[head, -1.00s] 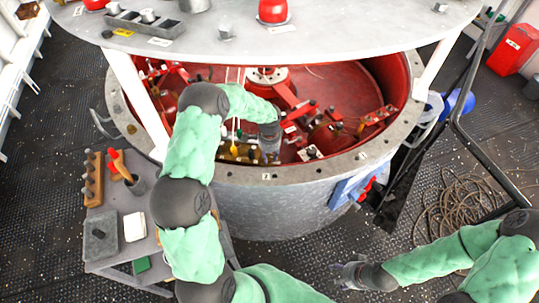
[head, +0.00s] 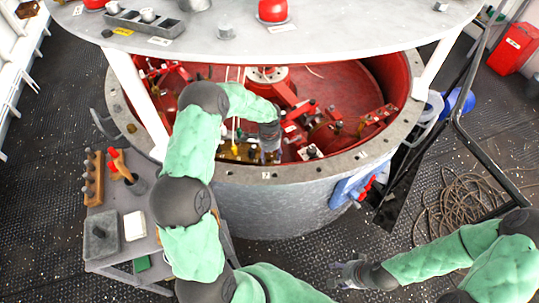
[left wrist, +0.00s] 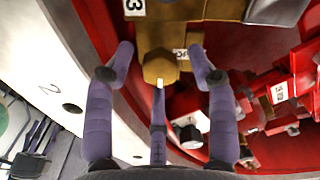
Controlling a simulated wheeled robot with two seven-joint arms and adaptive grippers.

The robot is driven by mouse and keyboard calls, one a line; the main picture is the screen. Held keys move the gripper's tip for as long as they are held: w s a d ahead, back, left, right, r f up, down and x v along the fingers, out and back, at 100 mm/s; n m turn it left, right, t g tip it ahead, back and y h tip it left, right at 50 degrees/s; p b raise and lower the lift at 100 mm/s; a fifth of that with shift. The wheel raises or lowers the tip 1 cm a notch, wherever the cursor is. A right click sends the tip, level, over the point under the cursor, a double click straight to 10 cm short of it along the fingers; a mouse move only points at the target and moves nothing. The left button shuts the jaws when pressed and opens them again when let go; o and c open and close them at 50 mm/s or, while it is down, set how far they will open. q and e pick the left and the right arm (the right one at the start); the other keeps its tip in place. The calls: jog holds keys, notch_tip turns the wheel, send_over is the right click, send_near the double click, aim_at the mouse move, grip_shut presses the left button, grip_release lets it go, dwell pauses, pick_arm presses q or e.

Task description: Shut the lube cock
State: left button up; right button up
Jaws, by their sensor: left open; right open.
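A brass fitting with a hexagonal end (left wrist: 160,66) is in the left wrist view, inside the red-lined drum; it appears to be the lube cock. Part of the brass also shows in the head view (head: 246,153), beside my left gripper. My left gripper (left wrist: 160,75) is open, with a purple finger on either side of the hexagonal end and a gap to each. A narrow pale piece sticks down from the hex, in line with the middle finger; I cannot tell whether they touch. My right gripper (head: 348,274) is open and empty, low over the deck.
The drum's grey rim (head: 300,171) surrounds the work area, and a round grey tabletop (head: 350,30) overhangs it. Red linkages (head: 375,118) lie right of my left gripper. A side cart (head: 128,252) stands at left; coiled rope (head: 455,205) lies at right.

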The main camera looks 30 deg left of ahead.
aim_at(270, 156)
pick_arm(q)
notch_tip(270, 156, up, 7)
jog(key=shift+r, duration=0.2)
dwell(0.7)
